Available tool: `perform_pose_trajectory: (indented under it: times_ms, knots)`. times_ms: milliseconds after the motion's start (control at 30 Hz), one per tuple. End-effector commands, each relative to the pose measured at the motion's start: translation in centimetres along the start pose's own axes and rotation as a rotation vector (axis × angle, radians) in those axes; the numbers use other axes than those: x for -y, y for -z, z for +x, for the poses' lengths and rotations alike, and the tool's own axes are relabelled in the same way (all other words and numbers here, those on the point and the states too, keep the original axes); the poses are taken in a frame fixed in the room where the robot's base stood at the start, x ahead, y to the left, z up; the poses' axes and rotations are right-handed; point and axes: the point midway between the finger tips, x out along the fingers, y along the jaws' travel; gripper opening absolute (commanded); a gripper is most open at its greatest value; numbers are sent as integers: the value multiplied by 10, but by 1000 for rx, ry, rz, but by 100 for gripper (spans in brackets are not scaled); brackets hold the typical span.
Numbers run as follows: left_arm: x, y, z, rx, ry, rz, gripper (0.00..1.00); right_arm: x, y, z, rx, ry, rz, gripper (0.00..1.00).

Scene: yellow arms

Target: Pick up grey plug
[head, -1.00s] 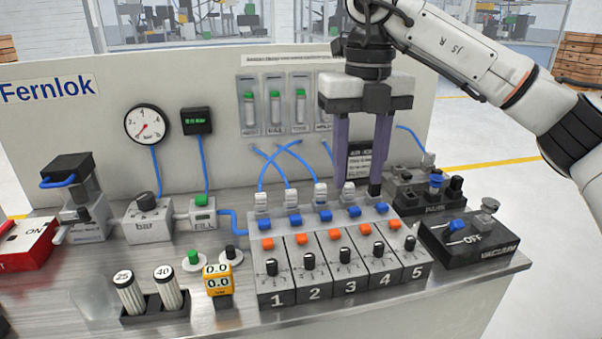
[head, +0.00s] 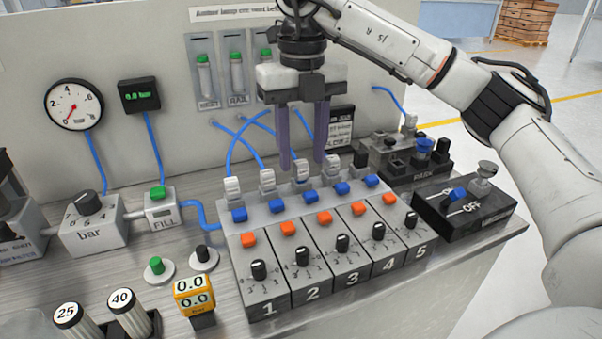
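Several light grey plugs stand in a row along the back of the valve block (head: 325,235). They include a left one (head: 232,188), a second one (head: 267,181), a third one (head: 302,170) and a fourth one (head: 333,167). Blue hoses run to some of them. A black piece (head: 361,159) is at the right end of the row. My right gripper (head: 302,166) points down with its two purple fingers apart. Its tips are near the third grey plug, which shows between them; I cannot tell the depth gap. My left gripper is not in view.
A dark parking block (head: 400,168) with a blue and a black piece, and a vacuum switch box (head: 465,210), stand at the right. The bar regulator (head: 92,222), FILL unit (head: 161,208) and yellow display (head: 194,295) are at the left. The back panel is close behind.

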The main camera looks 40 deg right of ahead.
Motion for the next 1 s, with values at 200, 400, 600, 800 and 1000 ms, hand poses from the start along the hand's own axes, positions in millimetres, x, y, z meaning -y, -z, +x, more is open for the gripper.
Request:
perform_pose_trajectory:
  times_ms: [200,400,600,800,1000]
  knots:
    - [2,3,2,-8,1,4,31,0,-2,30,-1,1,-1,40]
    - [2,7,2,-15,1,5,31,0,-3,30,1,0,-1,40]
    - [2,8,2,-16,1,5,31,0,-3,30,0,0,0,8]
    - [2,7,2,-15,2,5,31,0,-3,30,0,0,-1,0]
    - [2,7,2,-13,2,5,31,-1,-3,22,2,-1,-1,0]
